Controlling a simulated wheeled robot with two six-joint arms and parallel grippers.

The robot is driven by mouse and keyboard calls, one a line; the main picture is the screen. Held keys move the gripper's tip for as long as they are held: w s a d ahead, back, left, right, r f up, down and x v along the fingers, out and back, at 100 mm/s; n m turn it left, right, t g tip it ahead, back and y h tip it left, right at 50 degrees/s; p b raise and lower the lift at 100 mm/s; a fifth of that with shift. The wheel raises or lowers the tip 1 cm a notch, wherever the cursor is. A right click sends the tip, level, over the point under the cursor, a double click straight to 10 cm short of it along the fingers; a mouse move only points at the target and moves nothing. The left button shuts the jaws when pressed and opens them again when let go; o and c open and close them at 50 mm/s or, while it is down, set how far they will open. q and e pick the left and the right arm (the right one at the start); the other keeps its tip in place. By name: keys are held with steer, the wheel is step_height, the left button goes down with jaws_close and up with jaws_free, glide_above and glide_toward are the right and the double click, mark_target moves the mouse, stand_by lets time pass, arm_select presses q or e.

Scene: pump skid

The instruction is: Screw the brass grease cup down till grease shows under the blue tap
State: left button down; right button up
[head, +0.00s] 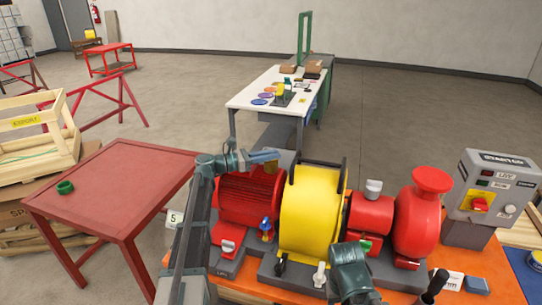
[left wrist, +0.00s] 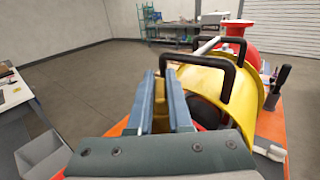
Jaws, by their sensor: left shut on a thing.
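My left gripper (head: 264,155) is over the top of the red ribbed motor (head: 248,196), with its fingers pointing right. In the left wrist view its two blue-grey fingers (left wrist: 165,98) are shut on a brass-yellow thing (left wrist: 160,115), which looks like the brass grease cup; the fingers hide much of it. A small blue fitting (head: 266,225), possibly the blue tap, is low in front of the motor. I cannot make out any grease.
A yellow guard (head: 311,210) with black handles stands right of the motor. Beyond it are a red pump (head: 418,215) and a grey control box (head: 492,190). A red table (head: 115,185) with a green ring (head: 65,187) is at left. A white table (head: 265,90) stands behind.

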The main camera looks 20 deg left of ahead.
arm_select(q)
steer(key=m+g+h, duration=0.1)
steer(key=g, duration=0.1)
steer(key=m+g+h, duration=0.1)
steer(key=shift+w+a+m+g, duration=0.1)
steer(key=shift+w+m+g, duration=0.1)
steer(key=shift+m+g, duration=0.2)
steer(key=shift+s+m+g+h, duration=0.1)
steer(key=shift+m+g+h, duration=0.2)
steer(key=shift+m+g, duration=0.6)
steer(key=shift+s+g, duration=0.1)
steer(key=shift+g, duration=0.2)
steer(key=c, duration=0.8)
jaws_free()
steer(key=shift+c, duration=0.2)
steer(key=v, duration=1.3)
steer(key=shift+a, duration=0.35)
